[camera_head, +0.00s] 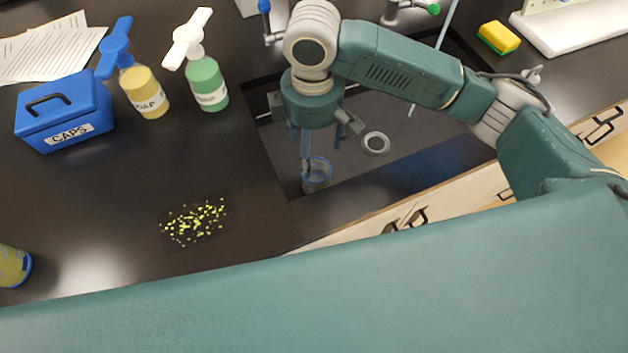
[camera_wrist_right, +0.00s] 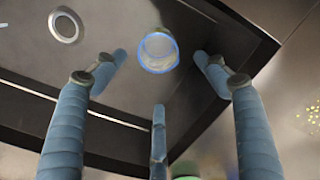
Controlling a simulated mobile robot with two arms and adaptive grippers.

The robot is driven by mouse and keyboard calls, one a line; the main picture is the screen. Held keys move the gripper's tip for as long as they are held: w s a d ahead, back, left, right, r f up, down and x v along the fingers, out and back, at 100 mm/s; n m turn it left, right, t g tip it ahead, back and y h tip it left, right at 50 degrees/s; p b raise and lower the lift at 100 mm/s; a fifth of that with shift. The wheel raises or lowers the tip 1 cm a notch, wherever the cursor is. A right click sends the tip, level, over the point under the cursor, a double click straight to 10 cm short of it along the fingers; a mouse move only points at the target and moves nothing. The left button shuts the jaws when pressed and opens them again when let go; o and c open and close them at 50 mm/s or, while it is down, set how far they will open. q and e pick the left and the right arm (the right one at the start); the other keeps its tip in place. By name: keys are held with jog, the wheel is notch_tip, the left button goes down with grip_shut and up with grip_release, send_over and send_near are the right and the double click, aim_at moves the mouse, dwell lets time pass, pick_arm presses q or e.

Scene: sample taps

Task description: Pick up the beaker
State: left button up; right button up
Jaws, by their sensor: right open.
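The beaker (camera_head: 319,183) is clear with a blue rim and sits in the dark sink near its front left corner. In the right wrist view the beaker (camera_wrist_right: 158,53) shows ahead of the fingertips, with its rim toward the camera. My right gripper (camera_head: 306,165) reaches down into the sink right beside the beaker. In the wrist view its blue fingers (camera_wrist_right: 160,62) are spread with nothing between them. In the head view a finger partly overlaps the beaker's left side, and I cannot tell if they touch. My left gripper is not in view.
The sink (camera_head: 400,140) has a round drain (camera_head: 376,143). A blue caps box (camera_head: 65,112), a yellow soap bottle (camera_head: 143,90) and a green bottle (camera_head: 207,82) stand left. Yellow-green bits (camera_head: 193,221) lie on the counter. A yellow sponge (camera_head: 499,38) lies back right.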

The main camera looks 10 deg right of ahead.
jog(key=f, duration=0.1)
send_near(315, 175)
jog(key=s, duration=0.1)
jog(key=s+a+r, duration=0.1)
jog(key=shift+s, duration=0.35)
jog(key=shift+d+f, duration=0.1)
jog(key=shift+f, duration=0.35)
notch_tip(315, 175, down, 4)
jog(key=shift+s+d+r, duration=0.1)
jog(key=shift+d+r, duration=0.05)
jog(key=shift+f, duration=0.5)
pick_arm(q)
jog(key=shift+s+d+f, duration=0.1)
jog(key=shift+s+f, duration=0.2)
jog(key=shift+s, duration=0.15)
pick_arm(e)
jog(key=c, duration=1)
